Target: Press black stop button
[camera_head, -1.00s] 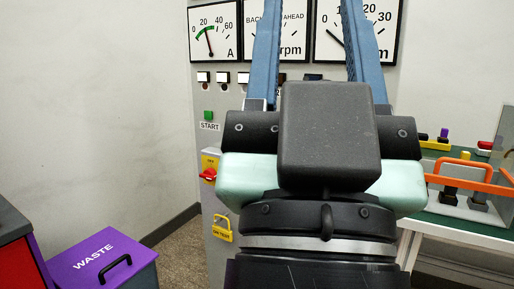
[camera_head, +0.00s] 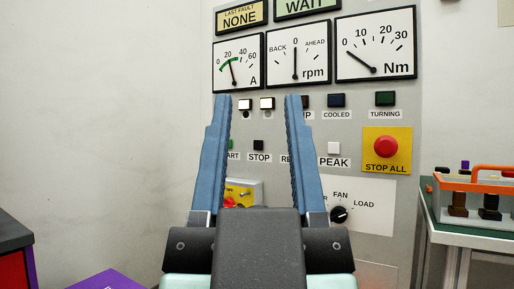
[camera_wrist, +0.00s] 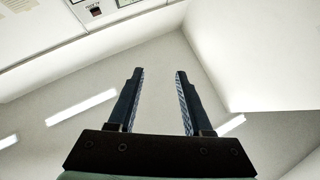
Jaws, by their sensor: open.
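The black stop button (camera_head: 258,145) is a small dark square on the grey control panel (camera_head: 410,110), above the label STOP. In the head view it shows between the two blue fingers of my gripper (camera_head: 261,100), below the level of the fingertips. My gripper is open and empty, with a wide gap between its fingers. How far it is from the panel is hard to tell. In the wrist view the fingers (camera_wrist: 157,72) point at bare wall and ceiling, and the stop button cannot be made out.
A red STOP ALL button (camera_head: 386,147) on a yellow plate is to the right. A white PEAK button (camera_head: 334,148) and a fan knob (camera_head: 339,214) are nearer. A green-topped table (camera_head: 470,228) with an orange-handled tray stands at right.

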